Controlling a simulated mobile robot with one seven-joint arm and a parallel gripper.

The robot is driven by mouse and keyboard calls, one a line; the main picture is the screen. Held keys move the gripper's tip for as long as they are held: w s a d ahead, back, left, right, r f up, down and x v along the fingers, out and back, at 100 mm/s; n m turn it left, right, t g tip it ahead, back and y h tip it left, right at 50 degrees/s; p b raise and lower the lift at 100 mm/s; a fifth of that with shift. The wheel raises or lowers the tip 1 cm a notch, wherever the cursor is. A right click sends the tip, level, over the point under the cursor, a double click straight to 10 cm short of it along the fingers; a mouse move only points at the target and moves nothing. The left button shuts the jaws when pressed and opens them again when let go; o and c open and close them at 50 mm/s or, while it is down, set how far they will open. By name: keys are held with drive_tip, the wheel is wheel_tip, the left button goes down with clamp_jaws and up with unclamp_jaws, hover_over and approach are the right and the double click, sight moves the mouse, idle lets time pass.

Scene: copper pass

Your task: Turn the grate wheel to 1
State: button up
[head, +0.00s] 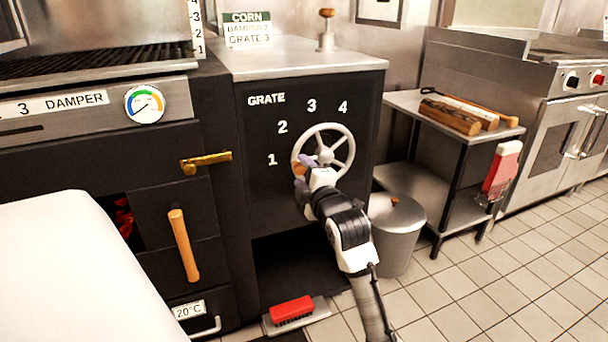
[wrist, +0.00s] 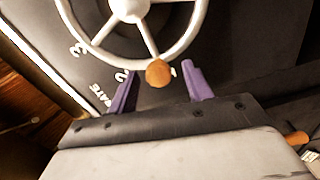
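The grate wheel (head: 345,137) is a pale spoked handwheel on the front of a dark cabinet. The marks 1 (head: 271,160), 2, 3 and 4 arc around its left and top. Its orange-brown knob (head: 299,169) is on the rim at the lower left, slightly below the level of the 1. My gripper (head: 304,160) is at that side of the wheel and partly hides the rim. In the wrist view, my gripper's purple fingers (wrist: 160,82) are spread apart, with the knob (wrist: 159,73) between their tips and gaps on both sides.
A side table (head: 405,100) holds logs. A brass handle (head: 206,162) and wooden handle (head: 183,245) project at left. Open tiled floor is at right.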

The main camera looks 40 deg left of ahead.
wheel_tip(320, 180, up, 20)
drive_tip(key=p, duration=0.5)
